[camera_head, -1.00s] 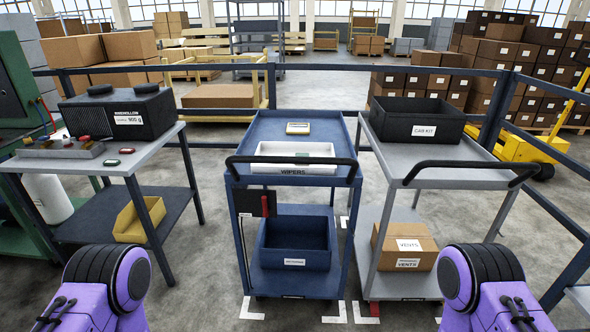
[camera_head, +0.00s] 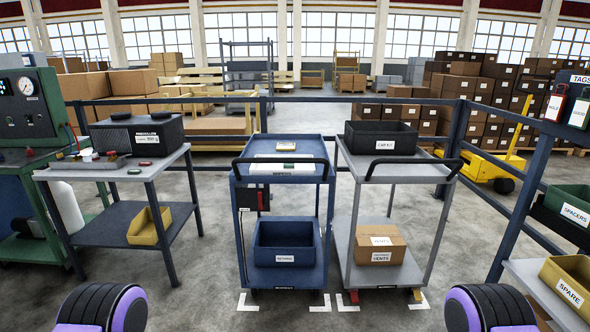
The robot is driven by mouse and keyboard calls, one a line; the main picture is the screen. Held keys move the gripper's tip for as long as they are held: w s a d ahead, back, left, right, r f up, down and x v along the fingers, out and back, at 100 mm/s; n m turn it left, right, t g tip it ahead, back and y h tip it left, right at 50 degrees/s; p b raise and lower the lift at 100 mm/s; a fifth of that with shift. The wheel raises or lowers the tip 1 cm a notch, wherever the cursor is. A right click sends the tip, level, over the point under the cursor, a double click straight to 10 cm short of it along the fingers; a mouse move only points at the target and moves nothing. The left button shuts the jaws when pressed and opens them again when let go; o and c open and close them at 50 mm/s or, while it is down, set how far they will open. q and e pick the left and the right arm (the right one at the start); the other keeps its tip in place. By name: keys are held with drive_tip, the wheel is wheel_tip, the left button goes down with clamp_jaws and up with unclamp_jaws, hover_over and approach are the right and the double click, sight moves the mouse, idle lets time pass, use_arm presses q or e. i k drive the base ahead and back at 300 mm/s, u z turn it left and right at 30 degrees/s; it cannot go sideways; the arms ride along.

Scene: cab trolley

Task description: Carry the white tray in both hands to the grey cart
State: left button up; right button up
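The white tray (camera_head: 283,168) lies on the top deck of the blue cart (camera_head: 260,145), at the centre of the head view, partly hidden behind that cart's black handle. The grey cart (camera_head: 390,172) stands just right of the blue cart. A black crate labelled CAB KIT (camera_head: 382,137) sits at the back of its top deck, and the front part of that deck is bare. Only rounded black and purple parts of my two arms show at the bottom left and right edges. Both grippers are out of view, and nothing of mine is seen touching the tray.
A blue bin (camera_head: 285,256) and a VENTS carton (camera_head: 380,255) are on the lower shelves. A workbench (camera_head: 150,170) with a black case (camera_head: 137,135) stands left. A rail and a rack with a yellow SPARE bin (camera_head: 566,281) stand right. The floor before the carts is clear.

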sight(391, 170)
drive_tip(key=z, duration=0.75)
drive_tip(key=i, duration=1.7)
drive_tip(key=u, duration=0.4)
